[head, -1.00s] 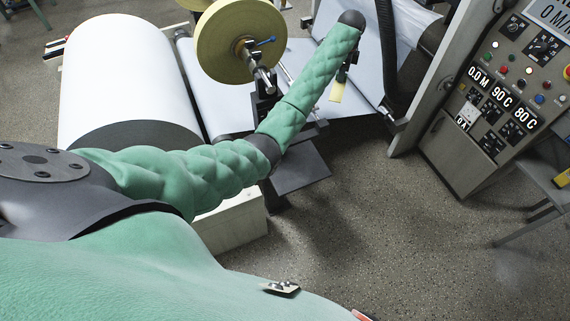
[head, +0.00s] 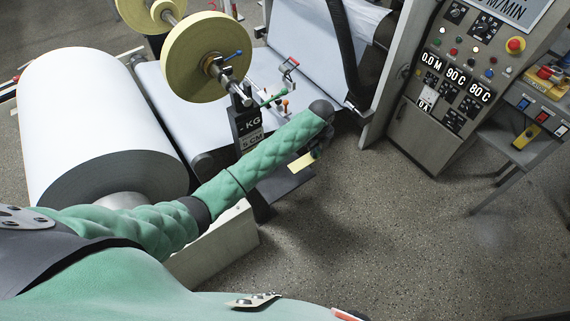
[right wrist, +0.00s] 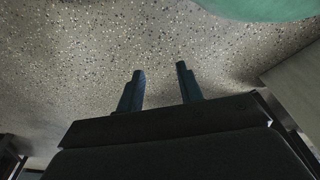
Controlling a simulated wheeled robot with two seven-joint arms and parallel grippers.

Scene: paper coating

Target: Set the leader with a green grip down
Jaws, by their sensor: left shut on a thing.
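In the head view, my left gripper (head: 318,149) is at the far end of my green arm, partly hidden by it. It is shut on a pale yellow strip (head: 300,162), which seems to be the leader. Its green grip cannot be made out behind the gripper. The strip sticks out to the left below the arm's end, above the floor and right of the dark machine stand. My right gripper (right wrist: 160,85) shows in the right wrist view, with its two dark fingers apart and nothing between them, over the speckled floor.
A large white paper roll (head: 80,120) lies at the left. Yellow rolls (head: 205,58) sit on a shaft behind the stand (head: 247,128), near small green and orange handles (head: 272,98). A control panel (head: 455,85) and side table (head: 520,150) stand right. The floor (head: 390,230) between is clear.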

